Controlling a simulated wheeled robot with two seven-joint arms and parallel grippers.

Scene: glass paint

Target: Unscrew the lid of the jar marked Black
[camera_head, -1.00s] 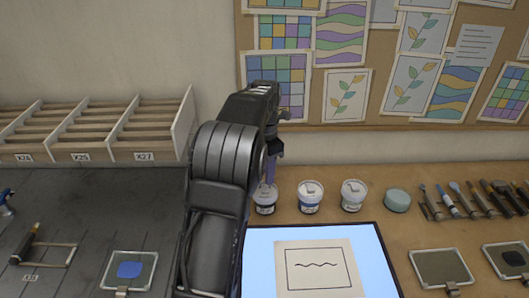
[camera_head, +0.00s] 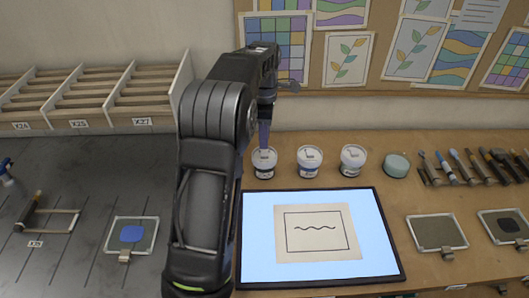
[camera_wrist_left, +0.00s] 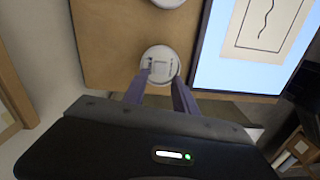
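Three white-lidded jars stand in a row behind the light panel: a left jar (camera_head: 264,163), a middle jar (camera_head: 309,162) and a right jar (camera_head: 352,161). Their label words are too small to read, so I cannot tell which says Black. My left gripper (camera_head: 264,146) points down at the left jar. In the left wrist view, the gripper's two fingers (camera_wrist_left: 158,88) are spread apart, with a round white lid (camera_wrist_left: 160,64) just beyond and between their tips. I cannot tell whether they touch the lid. My right gripper is not in view.
The lit panel (camera_head: 375,255) with a line drawing lies in front of the jars. A pale green round pot (camera_head: 396,166) and several brushes and tools (camera_head: 470,167) are to the right. Wooden racks (camera_head: 80,97) stand at the back left.

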